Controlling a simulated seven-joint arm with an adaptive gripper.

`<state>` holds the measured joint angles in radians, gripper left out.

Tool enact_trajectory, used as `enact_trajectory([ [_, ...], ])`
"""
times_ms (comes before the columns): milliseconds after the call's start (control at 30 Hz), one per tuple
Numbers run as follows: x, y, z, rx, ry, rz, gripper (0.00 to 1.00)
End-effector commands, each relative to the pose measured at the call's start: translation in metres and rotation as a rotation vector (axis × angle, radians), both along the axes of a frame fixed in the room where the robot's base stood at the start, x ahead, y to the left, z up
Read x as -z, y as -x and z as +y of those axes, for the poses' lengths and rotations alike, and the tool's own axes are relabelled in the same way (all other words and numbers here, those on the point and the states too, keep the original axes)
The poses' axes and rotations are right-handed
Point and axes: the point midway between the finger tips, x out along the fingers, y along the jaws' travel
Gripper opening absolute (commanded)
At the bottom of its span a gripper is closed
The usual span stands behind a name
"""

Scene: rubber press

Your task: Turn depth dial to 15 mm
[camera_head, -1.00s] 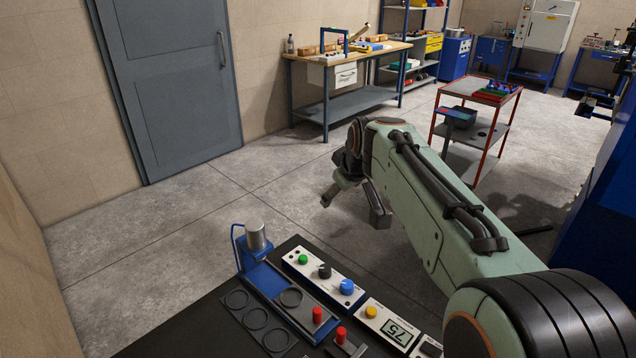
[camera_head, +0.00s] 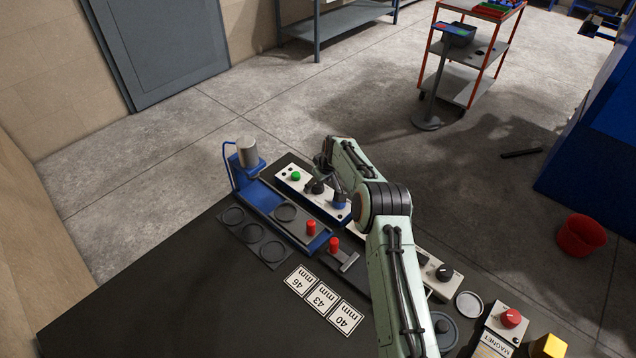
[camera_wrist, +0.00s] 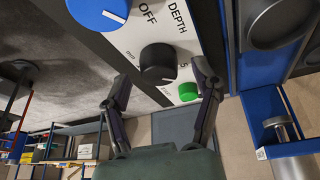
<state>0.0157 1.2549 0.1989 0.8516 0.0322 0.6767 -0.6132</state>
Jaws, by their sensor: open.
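The depth dial (camera_wrist: 157,60) is a black knob on a white panel marked DEPTH and mm in the wrist view. A pale pointer line shows on its lower side; its number scale is mostly hidden, so I cannot read the setting. My gripper (camera_wrist: 158,84) is open, with one finger on each side of the dial. I cannot tell whether the fingers touch it. In the head view my gripper (camera_head: 319,180) is over the middle of the white panel (camera_head: 284,185) and largely covers the dial there.
A blue knob (camera_head: 338,199) and a green button (camera_head: 296,176) flank the dial. The blue press fixture (camera_head: 243,179) with a grey cylinder stands to the left. The black table's left side is clear.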

Motion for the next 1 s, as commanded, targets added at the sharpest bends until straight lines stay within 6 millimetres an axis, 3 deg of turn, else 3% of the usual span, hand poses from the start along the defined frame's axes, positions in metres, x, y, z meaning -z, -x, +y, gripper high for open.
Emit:
enact_trajectory([
  [333,0.0053,-0.0021,0.0009,0.001,0.0,0.0,0.64],
  [533,0.0053,-0.002,0.0009,0.0,0.001,-0.001,0.01],
  [1000,0.0057,-0.0016,0.0016,0.072,0.0,-0.001,0.01],
])
